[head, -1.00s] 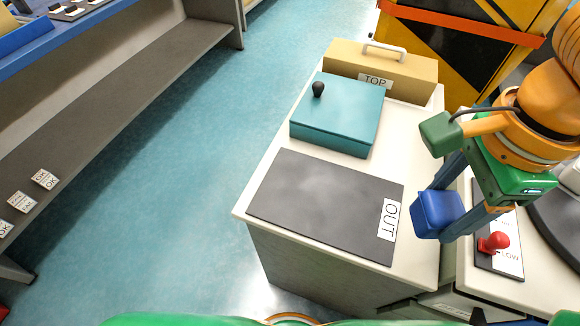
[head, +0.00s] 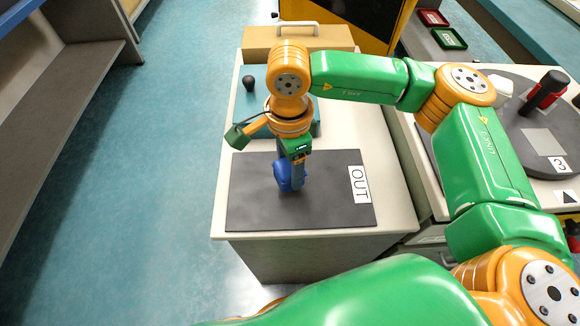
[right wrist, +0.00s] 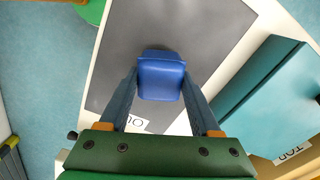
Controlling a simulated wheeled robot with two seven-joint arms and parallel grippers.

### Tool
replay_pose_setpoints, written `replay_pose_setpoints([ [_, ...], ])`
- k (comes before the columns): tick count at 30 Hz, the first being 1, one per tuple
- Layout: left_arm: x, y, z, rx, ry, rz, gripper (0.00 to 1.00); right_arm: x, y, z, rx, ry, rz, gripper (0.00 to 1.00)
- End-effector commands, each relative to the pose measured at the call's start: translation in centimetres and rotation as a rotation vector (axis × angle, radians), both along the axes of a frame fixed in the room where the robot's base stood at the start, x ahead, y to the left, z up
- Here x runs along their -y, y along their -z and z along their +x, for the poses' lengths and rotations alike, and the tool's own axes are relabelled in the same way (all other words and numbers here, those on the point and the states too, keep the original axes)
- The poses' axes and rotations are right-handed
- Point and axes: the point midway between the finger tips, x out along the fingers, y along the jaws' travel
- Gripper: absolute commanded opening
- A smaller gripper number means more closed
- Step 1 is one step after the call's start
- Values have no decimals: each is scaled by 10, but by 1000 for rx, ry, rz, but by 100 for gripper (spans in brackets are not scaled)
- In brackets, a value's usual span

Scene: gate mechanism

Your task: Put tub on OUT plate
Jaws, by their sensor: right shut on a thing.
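The small blue tub (head: 284,178) is between the fingers of my right gripper (head: 292,174), over the middle of the dark grey OUT plate (head: 325,205). The plate lies flat on a white-topped cabinet, with its white OUT label (head: 360,184) at the right edge. In the right wrist view, the tub (right wrist: 161,76) is clasped between both fingers, with the plate (right wrist: 207,40) behind it. I cannot tell whether the tub's underside touches the plate. My left gripper is not in view.
A teal box (head: 250,105) with a black knob stands just behind the plate, partly hidden by my right arm. A tan box (head: 262,38) with a white handle is behind it. A round grey table (head: 520,125) is at the right. The plate around the tub is clear.

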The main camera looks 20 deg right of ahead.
Motion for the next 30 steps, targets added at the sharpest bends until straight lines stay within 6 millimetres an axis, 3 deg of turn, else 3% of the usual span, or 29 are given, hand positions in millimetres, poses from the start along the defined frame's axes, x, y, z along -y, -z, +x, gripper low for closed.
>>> replay_pose_setpoints([
  [4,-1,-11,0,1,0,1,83,1,19,-1,-3,0,-1,3],
  [15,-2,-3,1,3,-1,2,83,1,27,-1,-1,1,0,3],
  [16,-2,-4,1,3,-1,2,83,1,26,-1,-1,1,0,70],
  [18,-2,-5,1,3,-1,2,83,1,25,-1,-1,1,0,88],
  [19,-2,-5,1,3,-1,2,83,1,25,-1,-1,1,0,94],
  [30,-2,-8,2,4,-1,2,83,1,15,-1,1,2,0,94],
])
